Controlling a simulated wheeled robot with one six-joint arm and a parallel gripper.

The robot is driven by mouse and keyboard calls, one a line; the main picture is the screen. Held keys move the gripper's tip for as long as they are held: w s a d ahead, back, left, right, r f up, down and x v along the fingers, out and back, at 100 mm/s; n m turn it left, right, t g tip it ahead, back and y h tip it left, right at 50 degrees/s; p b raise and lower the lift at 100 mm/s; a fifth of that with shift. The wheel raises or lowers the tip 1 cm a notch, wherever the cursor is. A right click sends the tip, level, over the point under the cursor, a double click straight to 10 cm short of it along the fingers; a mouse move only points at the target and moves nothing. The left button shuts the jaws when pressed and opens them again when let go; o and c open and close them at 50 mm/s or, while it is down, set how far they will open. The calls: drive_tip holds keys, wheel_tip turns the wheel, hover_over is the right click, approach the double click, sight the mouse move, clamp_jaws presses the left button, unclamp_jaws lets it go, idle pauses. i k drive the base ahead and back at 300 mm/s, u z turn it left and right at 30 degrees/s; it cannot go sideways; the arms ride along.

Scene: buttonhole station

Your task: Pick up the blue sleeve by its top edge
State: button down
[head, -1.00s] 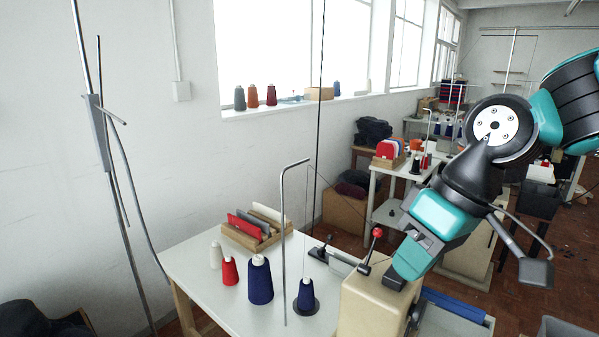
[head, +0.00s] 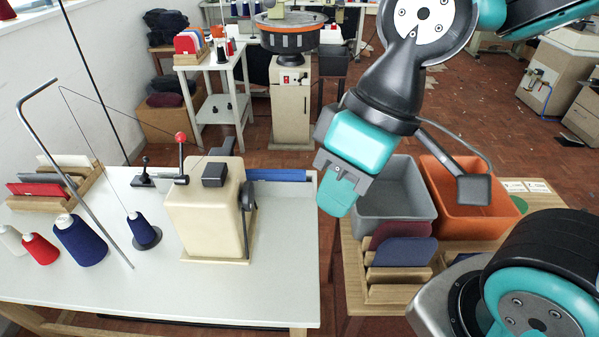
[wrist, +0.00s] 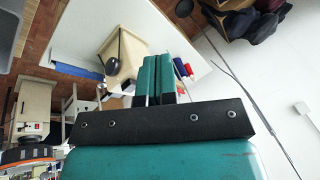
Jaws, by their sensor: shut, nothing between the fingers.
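A dark blue sleeve-like panel (head: 404,251) stands in a wooden rack (head: 388,293) on a wooden table at the right of the head view. A maroon panel (head: 401,232) stands just behind it. The blue panel's upper edge is visible. My gripper (head: 337,198) hangs above and to the left of the rack, apart from the panels, pointing down. In the wrist view its two teal fingers (wrist: 156,80) are together with nothing between them. The blue panel is not distinguishable in the wrist view.
A grey bin (head: 395,205) and an orange bin (head: 470,205) stand behind the rack. A cream machine (head: 205,210) sits on the white table (head: 200,290) to the left, with a blue strip (head: 277,175) behind it. Thread cones stand at the far left.

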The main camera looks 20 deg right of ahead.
sight(252, 174)
drive_tip(key=z, duration=1.25)
drive_tip(key=k, duration=0.9)
drive_tip(key=u, duration=1.15)
drive_tip(key=i, duration=1)
drive_tip(key=u, duration=0.05)
